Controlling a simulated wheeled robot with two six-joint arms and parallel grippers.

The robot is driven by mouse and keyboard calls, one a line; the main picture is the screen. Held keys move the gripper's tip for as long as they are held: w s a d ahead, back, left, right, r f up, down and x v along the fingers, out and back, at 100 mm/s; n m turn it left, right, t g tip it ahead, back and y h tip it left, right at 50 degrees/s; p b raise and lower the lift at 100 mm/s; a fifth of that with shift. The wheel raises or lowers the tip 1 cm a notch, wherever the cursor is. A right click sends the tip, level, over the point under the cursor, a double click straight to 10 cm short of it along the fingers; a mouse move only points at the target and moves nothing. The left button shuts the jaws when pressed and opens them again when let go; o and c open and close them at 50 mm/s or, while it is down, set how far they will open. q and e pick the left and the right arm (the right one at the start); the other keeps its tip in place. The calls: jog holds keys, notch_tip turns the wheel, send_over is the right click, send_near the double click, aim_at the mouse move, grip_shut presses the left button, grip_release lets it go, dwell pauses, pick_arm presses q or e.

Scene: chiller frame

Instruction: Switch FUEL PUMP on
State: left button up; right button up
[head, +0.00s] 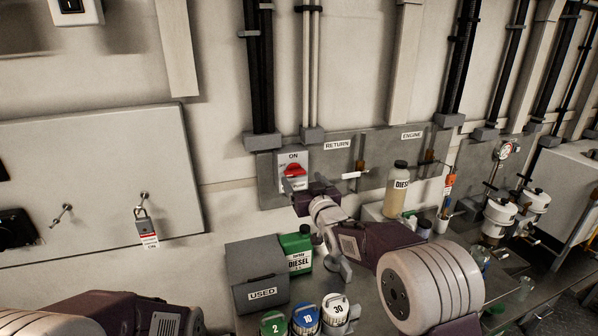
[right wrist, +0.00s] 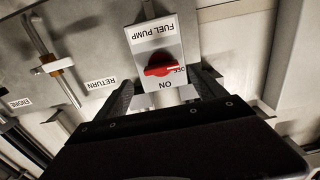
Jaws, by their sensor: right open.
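The FUEL PUMP switch is a pale plate (head: 294,158) with a red rotary knob (head: 293,170) on the grey wall panel, and ON is printed at its top. In the right wrist view the plate appears upside down, with its FUEL PUMP label (right wrist: 152,30). There the red knob (right wrist: 158,66) has a pale pointer mark towards the OFF lettering. My right gripper (head: 293,184) is open in front of the plate. In the wrist view its fingers (right wrist: 161,79) stand either side of the plate; contact with the knob cannot be told. My left gripper is out of view.
RETURN (head: 337,145) and ENGINE (head: 412,135) valves sit right of the switch. A padlock (head: 143,226) hangs on the left cabinet.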

aim_at(296, 173)
jog(key=x, duration=0.3)
jog(key=shift+a+p, duration=0.1)
jog(key=shift+p, duration=0.3)
jog(key=shift+w+a+r, duration=0.1)
jog(key=shift+w+a, duration=0.2)
jog(key=shift+d, duration=0.1)
jog(key=shift+w, duration=0.1)
jog(key=shift+c, duration=0.9)
jog(key=c, duration=1.2)
